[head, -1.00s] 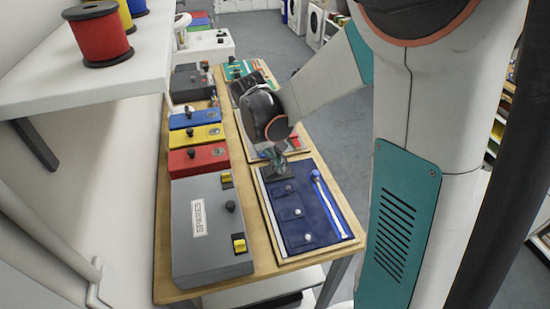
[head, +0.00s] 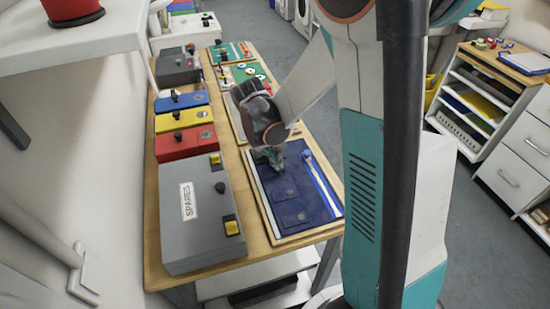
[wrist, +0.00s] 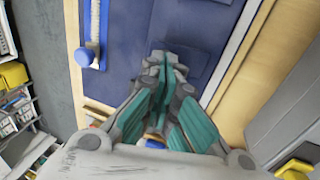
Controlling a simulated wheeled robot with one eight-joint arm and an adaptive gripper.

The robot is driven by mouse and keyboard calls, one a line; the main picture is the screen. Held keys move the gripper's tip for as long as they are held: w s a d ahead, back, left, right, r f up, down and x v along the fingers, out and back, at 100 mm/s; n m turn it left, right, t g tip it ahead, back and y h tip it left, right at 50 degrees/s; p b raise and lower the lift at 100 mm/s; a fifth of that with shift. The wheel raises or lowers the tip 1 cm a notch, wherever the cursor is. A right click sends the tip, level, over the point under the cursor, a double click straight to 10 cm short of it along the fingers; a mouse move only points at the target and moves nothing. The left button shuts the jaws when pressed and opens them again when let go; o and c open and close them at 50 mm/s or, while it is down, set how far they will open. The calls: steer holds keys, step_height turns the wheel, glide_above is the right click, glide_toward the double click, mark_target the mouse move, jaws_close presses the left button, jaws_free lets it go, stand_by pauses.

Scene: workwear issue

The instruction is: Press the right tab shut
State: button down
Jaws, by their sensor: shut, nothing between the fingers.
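A dark blue cloth panel (head: 308,231) lies on a pale board on the bench. In the head view two of its tabs show, the middle tab (head: 284,192) and the near tab (head: 293,219). The far tab is hidden behind my gripper (head: 270,161), so I cannot tell whether it is shut. In the wrist view my gripper (wrist: 168,65) is shut and empty, with its tips over a tab (wrist: 190,62) of the panel. I cannot tell whether they touch it. Which tab counts as right is not marked.
A white zip with a blue pull (wrist: 84,57) runs beside the tabs. A grey SPARES box (head: 195,232) with yellow latches stands left of the board. Red (head: 183,144), yellow and blue boxes stand farther back. More boards lie beyond my gripper.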

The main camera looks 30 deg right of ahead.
steer(key=shift+s+d+f+y, duration=0.15)
steer(key=shift+d+f+y, duration=0.45)
steer(key=shift+y, duration=0.5)
steer(key=shift+d+f+b, duration=0.2)
steer(key=shift+f+b, duration=0.05)
steer(key=shift+b, duration=0.25)
steer(key=shift+r, duration=0.15)
steer(key=shift+r+p, duration=0.65)
steer(key=shift+r, duration=0.1)
steer(key=shift+r, duration=0.1)
steer(key=shift+r, duration=0.25)
step_height(320, 180, up, 13)
steer(key=p, duration=0.6)
steer(key=shift+s+d+r, duration=0.15)
steer(key=shift+s, duration=0.05)
